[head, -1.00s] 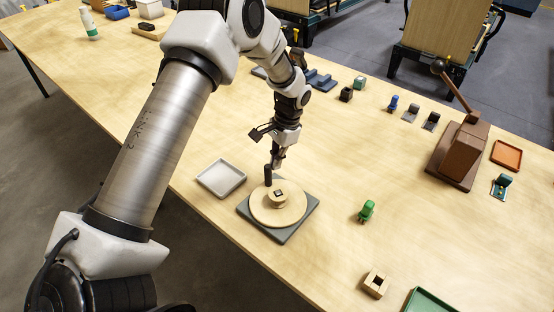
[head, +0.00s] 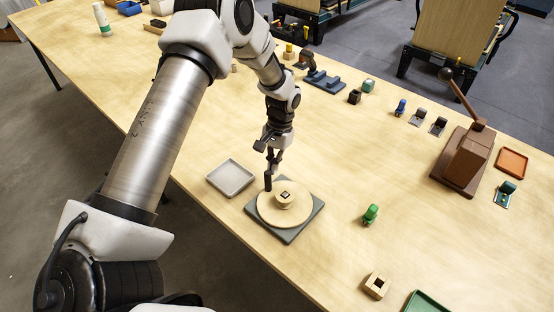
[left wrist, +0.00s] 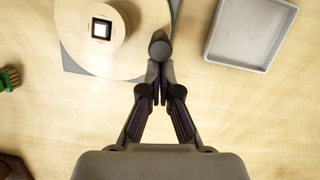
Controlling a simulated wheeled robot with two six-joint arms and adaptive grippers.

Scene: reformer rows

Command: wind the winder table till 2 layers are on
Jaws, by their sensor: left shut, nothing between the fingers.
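The winder table is a pale round wooden disc (head: 298,213) on a grey square base (head: 290,236), with a raised hub (head: 284,198) that has a dark square centre. Its upright black handle (head: 267,184) stands near the disc's rim, left of the hub. I cannot make out any wound layers on the hub. My left gripper (head: 270,172) is shut and empty, with its fingertips at the handle. In the left wrist view the fingertips (left wrist: 159,75) are right beside the round handle top (left wrist: 160,46); whether they touch is unclear. My right gripper is not in view.
A shallow grey tray (head: 231,178) lies close left of the winder. A brown lever press (head: 464,160) is farther right. The table between is clear.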

